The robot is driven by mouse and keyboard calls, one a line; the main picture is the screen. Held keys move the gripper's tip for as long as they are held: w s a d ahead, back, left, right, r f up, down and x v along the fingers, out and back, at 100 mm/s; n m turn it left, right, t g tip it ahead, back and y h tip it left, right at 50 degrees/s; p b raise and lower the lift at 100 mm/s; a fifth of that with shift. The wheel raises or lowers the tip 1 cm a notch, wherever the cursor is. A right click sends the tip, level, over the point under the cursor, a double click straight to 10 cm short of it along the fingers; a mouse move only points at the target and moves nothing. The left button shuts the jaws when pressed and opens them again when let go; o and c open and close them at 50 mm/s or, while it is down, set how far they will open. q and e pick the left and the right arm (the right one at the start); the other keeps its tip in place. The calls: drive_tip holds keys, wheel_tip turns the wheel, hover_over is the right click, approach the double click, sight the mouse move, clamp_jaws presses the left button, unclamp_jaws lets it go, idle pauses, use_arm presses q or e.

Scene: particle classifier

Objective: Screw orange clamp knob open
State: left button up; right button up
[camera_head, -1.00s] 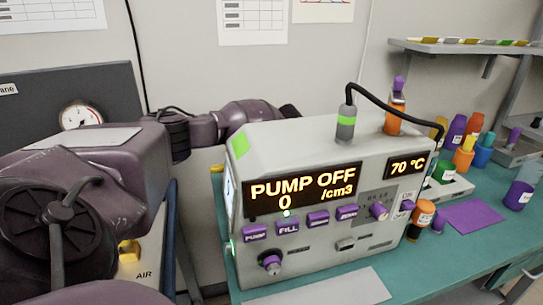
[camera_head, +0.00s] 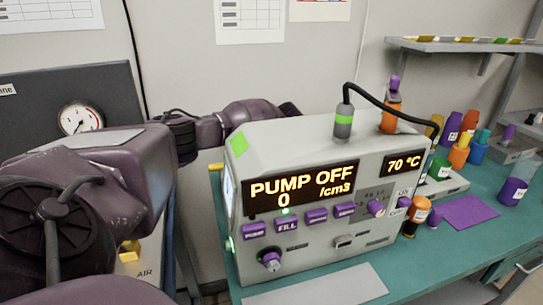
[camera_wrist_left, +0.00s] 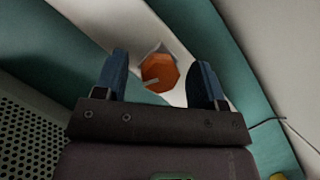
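The orange knob (camera_wrist_left: 160,72) shows in the left wrist view, against a pale strip. My left gripper (camera_wrist_left: 160,80) is open there, with one blue finger on each side of the knob and a visible gap to both. I cannot tell how far the knob lies beyond the fingertips. In the head view my left arm reaches behind the pump machine (camera_head: 333,238), which hides the left gripper. I cannot make out the clamp knob in the head view. My right gripper is in neither view.
The machine stands on a teal bench (camera_head: 400,285) and reads PUMP OFF. An orange bottle (camera_head: 389,119) and a cabled grey cylinder (camera_head: 343,124) are on its top. Several coloured containers stand at right near a purple mat (camera_head: 468,211). A perforated panel (camera_wrist_left: 30,140) is at left in the wrist view.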

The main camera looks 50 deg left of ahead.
use_arm(q)
drive_tip(key=shift+w+d+r, duration=0.1)
drive_tip(key=shift+d+r, duration=0.1)
drive_tip(key=shift+r, duration=0.4)
drive_tip(key=p+v, duration=0.2)
drive_tip(key=v, duration=0.7)
drive_tip(key=shift+r, duration=0.3)
drive_tip(key=shift+d, duration=0.15)
drive_tip(key=shift+f, duration=0.15)
